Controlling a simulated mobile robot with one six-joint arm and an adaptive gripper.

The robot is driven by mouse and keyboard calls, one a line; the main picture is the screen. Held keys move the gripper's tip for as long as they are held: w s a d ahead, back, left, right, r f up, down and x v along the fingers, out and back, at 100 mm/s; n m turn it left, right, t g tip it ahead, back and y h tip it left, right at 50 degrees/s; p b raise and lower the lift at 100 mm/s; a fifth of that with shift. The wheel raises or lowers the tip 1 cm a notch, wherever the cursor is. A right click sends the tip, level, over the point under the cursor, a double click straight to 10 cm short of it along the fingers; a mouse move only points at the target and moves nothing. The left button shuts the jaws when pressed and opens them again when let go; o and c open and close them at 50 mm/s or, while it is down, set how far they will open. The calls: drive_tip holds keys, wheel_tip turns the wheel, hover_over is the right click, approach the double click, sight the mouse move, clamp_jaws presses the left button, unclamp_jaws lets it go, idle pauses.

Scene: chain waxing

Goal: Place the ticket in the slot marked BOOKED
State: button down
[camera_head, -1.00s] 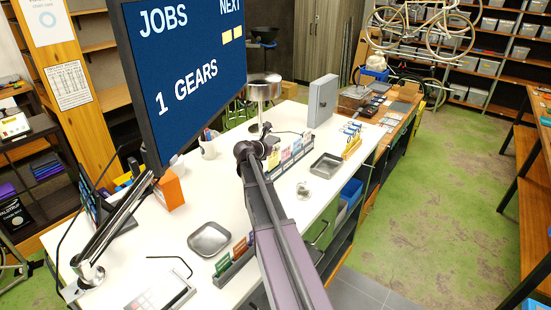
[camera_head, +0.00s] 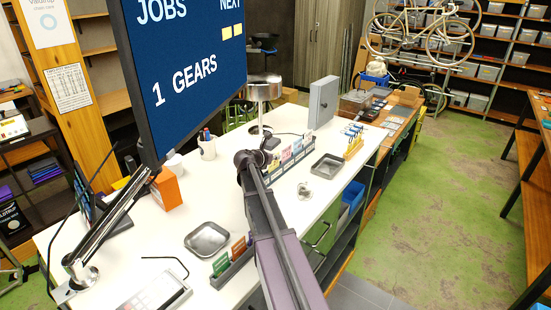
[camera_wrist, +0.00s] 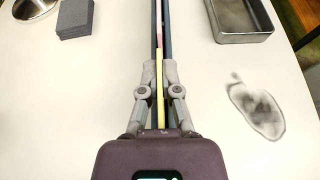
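My gripper (camera_wrist: 158,68) points down over a narrow dark slotted rack (camera_wrist: 154,22) in the wrist view. Its fingers are close together on either side of a thin yellow ticket (camera_wrist: 159,78), seen edge-on, and appear shut on it. A pinkish ticket edge lies further along the rack. In the head view the back rack (camera_head: 283,170) holds several coloured tickets beside my arm's end, and my arm hides the fingers. Slot labels are too small to read, so I cannot tell which is BOOKED. How deep the yellow ticket sits is unclear.
Metal trays (camera_head: 207,239) and (camera_wrist: 243,20) lie on the white bench. A lamp (camera_head: 263,90), monitor (camera_head: 190,75) and orange box (camera_head: 166,188) stand behind. A grey block (camera_wrist: 75,18) is nearby.

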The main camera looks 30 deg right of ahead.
drive_tip(key=shift+f, duration=0.2)
drive_tip(key=c, duration=0.8)
unclamp_jaws()
drive_tip(key=shift+r, duration=0.15)
drive_tip(key=shift+r, duration=0.15)
drive_tip(key=p+v, duration=0.4)
drive_tip(key=v, duration=0.8)
drive_tip(key=shift+p, duration=0.3)
